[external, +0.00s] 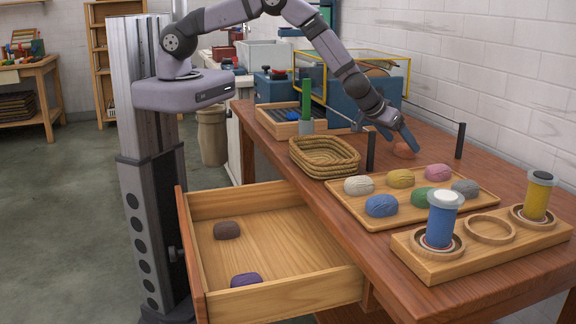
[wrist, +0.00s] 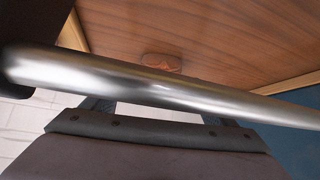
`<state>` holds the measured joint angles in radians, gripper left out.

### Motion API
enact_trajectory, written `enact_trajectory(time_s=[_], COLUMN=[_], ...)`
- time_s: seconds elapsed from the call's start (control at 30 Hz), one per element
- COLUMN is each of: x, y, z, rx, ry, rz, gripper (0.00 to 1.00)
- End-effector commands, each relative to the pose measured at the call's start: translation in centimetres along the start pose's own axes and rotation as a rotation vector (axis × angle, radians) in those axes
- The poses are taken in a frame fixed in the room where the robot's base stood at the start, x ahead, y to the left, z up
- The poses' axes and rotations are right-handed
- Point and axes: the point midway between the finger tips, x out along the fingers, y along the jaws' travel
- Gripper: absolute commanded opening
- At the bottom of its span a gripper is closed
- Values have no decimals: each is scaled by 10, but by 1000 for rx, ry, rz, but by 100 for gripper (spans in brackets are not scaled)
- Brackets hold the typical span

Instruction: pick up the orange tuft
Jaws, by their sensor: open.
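The orange tuft (external: 403,151) is a small rounded skein on the wooden table, under the end of my arm in the external view. In the wrist view the tuft (wrist: 161,61) shows at the upper middle, beyond a shiny metal rod. My gripper (external: 400,138) is tilted downward, with its fingers close above and beside the tuft in the external view. It is open, with nothing seen in it. In the wrist view the rod hides most of the fingers, and I cannot tell whether they touch the tuft.
The metal rod (wrist: 150,80) crosses the wrist view close to the camera. Black posts (external: 371,151) (external: 460,140) stand either side of the tuft. Nearby are a woven basket (external: 325,171), a tray (external: 347,205) of several skeins and a spool rack (external: 437,271). A drawer (external: 275,233) is open.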

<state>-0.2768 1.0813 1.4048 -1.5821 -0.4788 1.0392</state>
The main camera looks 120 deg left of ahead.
Motion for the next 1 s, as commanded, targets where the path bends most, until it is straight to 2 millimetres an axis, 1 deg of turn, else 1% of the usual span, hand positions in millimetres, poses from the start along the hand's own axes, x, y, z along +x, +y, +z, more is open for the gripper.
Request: enact_trajectory(time_s=[0.1, 0.2, 0.3, 0.53, 0.57, 0.6, 0.67, 0.7, 0.73, 1.0], x=[13, 19, 23, 23, 23, 23, 23, 23, 23, 23], y=[0, 0, 0, 0, 0, 0, 0, 0, 0, 0], z=[0, 0, 0, 0, 0, 0, 0, 0, 0, 0], rx=[-2, -2, -1, -1, -1, -1, -1, -1, -1, -1], ry=[-1, -1, -1, -1, -1, -1, -1, -1, -1, 0], rz=[-1, -1, 0, 0, 0, 0, 0, 0, 0, 0], gripper=[79, 79, 79, 79, 75, 65, 51, 41, 36, 35])
